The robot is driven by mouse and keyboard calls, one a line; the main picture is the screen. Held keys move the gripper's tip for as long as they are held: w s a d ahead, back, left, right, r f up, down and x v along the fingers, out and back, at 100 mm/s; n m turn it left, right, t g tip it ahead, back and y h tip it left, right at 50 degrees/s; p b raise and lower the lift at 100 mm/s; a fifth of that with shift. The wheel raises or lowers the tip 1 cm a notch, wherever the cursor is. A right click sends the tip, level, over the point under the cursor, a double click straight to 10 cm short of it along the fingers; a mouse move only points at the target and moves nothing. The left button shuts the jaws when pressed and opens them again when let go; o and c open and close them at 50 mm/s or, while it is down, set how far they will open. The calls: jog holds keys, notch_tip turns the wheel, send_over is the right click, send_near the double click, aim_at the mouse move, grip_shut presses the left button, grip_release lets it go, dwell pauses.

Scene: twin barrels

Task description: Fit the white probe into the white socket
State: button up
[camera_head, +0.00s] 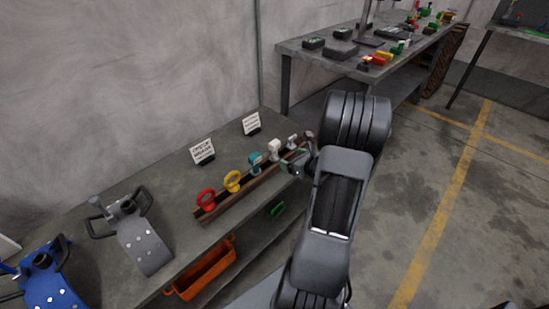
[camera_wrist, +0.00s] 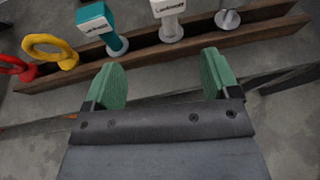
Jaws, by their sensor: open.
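A white-topped probe (camera_head: 275,147) with a grey stem and round base stands upright in a brown wooden rack (camera_head: 222,207), between a teal-topped probe (camera_head: 256,162) and a grey-white piece (camera_head: 292,140). In the wrist view the white probe (camera_wrist: 169,8) is at the top edge, its upper end cut off. My gripper (camera_wrist: 163,65) has its two green-padded fingers spread apart and empty, on the near side of the rack, apart from the probe. In the head view my gripper (camera_head: 297,162) is close to the rack's far end. I cannot identify a white socket in either view.
The rack also holds a red ring (camera_head: 206,200) and a yellow ring (camera_head: 232,181). Two signs (camera_head: 202,151) stand behind it. A grey handled fixture (camera_head: 143,245) and a blue one (camera_head: 50,284) are at left. An orange bin (camera_head: 203,271) is below.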

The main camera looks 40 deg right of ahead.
aim_at(275, 150)
jog(key=shift+m+h, duration=0.3)
jog(key=shift+m, duration=0.1)
jog(key=shift+d+b+x, duration=0.15)
jog(key=shift+b+x, duration=0.25)
jog(key=shift+x, duration=1.85)
jog(key=shift+d+b+x, duration=0.15)
jog(key=shift+b+x, duration=0.2)
jog(key=shift+x, duration=1.9)
jog(key=shift+d+b+x, duration=0.15)
jog(key=shift+b+x, duration=0.25)
jog(key=shift+x, duration=1.85)
jog(key=shift+f, duration=0.15)
jog(key=c, duration=1.1)
